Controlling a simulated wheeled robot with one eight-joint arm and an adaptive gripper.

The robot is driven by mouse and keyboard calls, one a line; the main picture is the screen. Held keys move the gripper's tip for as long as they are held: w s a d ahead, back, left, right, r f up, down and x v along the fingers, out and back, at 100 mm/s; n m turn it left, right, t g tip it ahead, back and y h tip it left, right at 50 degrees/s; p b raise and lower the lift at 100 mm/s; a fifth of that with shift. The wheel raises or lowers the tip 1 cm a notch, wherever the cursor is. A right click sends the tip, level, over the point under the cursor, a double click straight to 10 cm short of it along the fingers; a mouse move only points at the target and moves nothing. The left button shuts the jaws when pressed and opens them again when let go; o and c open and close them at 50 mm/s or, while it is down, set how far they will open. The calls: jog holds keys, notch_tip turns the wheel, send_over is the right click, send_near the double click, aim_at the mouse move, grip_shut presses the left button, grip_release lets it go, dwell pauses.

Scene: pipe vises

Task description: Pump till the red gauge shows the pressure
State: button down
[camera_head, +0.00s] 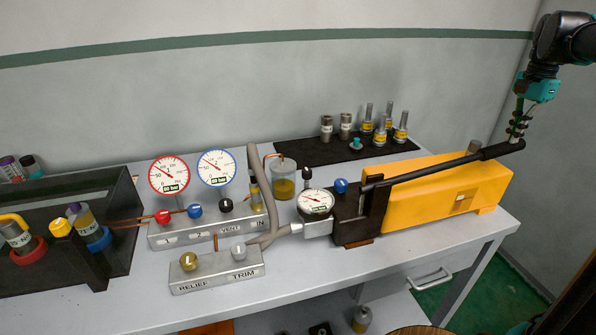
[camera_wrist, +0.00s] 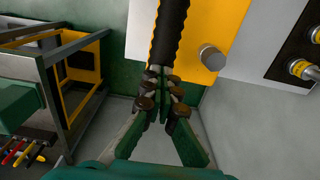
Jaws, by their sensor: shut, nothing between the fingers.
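The red-rimmed gauge (camera_head: 168,174) stands at the left of the valve block; its needle points to the upper left, near the 50 mark, and a small green-edged bar label sits on its face. The yellow pump (camera_head: 425,210) is on the right of the bench. Its long black lever (camera_head: 430,168) slopes up to the right and ends in a black grip (camera_head: 500,150), which also shows in the wrist view (camera_wrist: 168,35). My gripper (camera_head: 518,138) is shut and empty at the grip's outer end; its fingertips (camera_wrist: 160,80) look at or just over it, and contact cannot be told.
A blue-rimmed gauge (camera_head: 215,168) stands beside the red one. Red, blue and black knobs sit on the valve block (camera_head: 215,229), with a relief and trim block (camera_head: 218,271) in front. A dark mat (camera_head: 300,151) holds several fittings behind. A dark bin (camera_head: 115,215) is at left.

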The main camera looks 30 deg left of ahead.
aim_at(510, 146)
jog(key=shift+f, duration=0.5)
jog(key=shift+d+f, duration=0.1)
jog(key=shift+f, duration=0.9)
jog(key=shift+w+f, duration=0.1)
jog(key=shift+f, duration=0.45)
jog(key=r, duration=0.7)
jog(key=shift+s+a+r, duration=0.2)
jog(key=shift+s+a, duration=0.05)
jog(key=shift+s, duration=0.05)
notch_tip(510, 146, up, 7)
jog(key=s+a, duration=0.1)
jog(key=shift+s+a, duration=0.2)
jog(key=shift+a, duration=0.05)
